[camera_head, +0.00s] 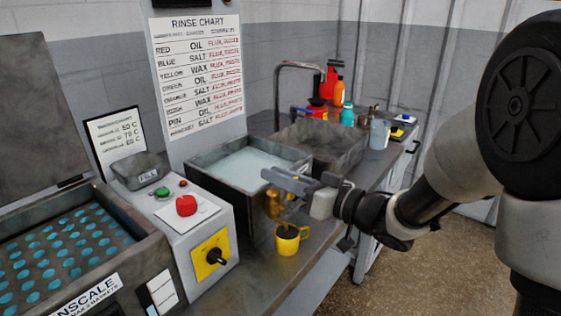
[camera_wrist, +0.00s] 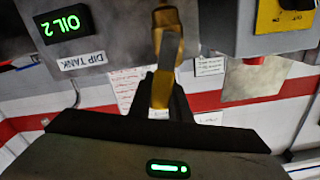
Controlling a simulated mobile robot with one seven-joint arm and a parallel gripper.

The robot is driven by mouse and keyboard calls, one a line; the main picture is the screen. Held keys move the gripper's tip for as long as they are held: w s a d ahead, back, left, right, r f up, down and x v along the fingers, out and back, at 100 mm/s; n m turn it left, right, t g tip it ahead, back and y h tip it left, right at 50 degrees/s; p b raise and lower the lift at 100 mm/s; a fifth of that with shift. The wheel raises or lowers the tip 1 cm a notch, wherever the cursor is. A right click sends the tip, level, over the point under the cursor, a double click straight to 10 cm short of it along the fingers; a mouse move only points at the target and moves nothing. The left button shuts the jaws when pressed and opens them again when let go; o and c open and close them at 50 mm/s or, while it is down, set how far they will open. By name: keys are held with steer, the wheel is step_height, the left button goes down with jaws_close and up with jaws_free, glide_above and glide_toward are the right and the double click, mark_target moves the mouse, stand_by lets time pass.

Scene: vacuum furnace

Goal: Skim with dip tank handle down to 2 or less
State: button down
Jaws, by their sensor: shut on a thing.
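The dip tank (camera_head: 243,203) is a grey basin with pale, whitish liquid in it. My gripper (camera_wrist: 163,98) is shut on this grip. In the head view my gripper (camera_head: 283,187) is at the tank's front right corner, partly hiding the yellow handle (camera_head: 273,204).
A control box with a red button (camera_head: 186,205) is left of the tank. A grey sink (camera_head: 335,148) and several bottles are behind to the right. The floor at right is clear.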

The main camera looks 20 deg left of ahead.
steer(key=shift+w+d+f+m, duration=0.15)
steer(key=shift+w+m, duration=0.1)
steer(key=shift+m, duration=0.25)
steer(key=c, duration=1.6)
jaws_free()
steer(key=shift+c, duration=0.2)
steer(key=p+v, duration=0.2)
steer(key=v, duration=1.5)
steer(key=shift+d, duration=0.2)
steer(key=shift+c, duration=0.2)
